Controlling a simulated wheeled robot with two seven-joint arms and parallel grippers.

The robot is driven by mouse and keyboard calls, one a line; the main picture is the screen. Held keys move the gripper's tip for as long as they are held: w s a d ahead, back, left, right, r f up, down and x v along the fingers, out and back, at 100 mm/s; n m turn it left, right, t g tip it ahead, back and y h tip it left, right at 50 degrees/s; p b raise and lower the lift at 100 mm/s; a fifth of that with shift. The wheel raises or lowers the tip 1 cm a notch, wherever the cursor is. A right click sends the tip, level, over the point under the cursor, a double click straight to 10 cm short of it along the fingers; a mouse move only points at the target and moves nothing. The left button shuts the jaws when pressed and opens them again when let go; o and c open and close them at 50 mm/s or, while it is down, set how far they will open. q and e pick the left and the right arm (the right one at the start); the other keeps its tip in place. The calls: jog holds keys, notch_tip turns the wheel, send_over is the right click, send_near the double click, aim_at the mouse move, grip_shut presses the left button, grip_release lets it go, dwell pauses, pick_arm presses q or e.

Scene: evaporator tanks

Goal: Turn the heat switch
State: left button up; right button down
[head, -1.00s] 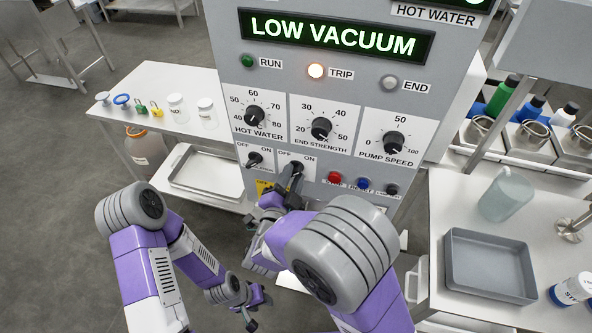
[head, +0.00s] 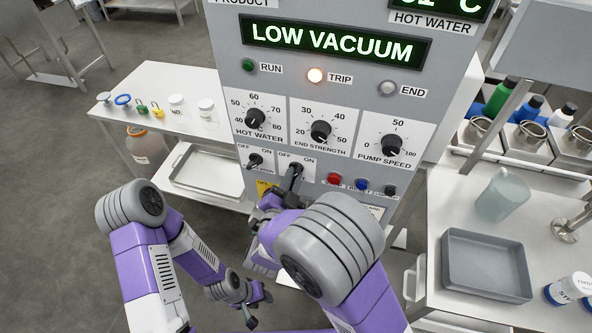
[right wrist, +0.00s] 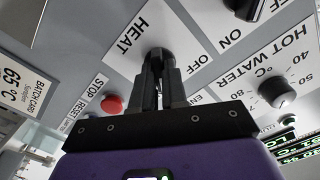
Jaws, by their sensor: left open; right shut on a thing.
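The heat switch (right wrist: 157,58) is a dark knob on a white plate marked HEAT, OFF and ON in the right wrist view. My right gripper (right wrist: 160,82) is shut on it, a finger on either side. In the head view my right gripper (head: 290,184) reaches the right one of two small OFF/ON switches on the grey panel (head: 350,178). The fingers hide much of the knob, so I cannot tell whether it points to OFF or ON. My left gripper (head: 254,307) is open and empty, low in front of the cabinet.
A second OFF/ON switch (head: 255,160) sits close on the left. Red (head: 334,179) and blue (head: 361,184) buttons are close on the right. Three dials are above; the display (head: 335,42) reads LOW VACUUM and the TRIP lamp (head: 315,75) glows.

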jog(key=shift+n+p, duration=0.85)
jog(key=shift+n, duration=0.25)
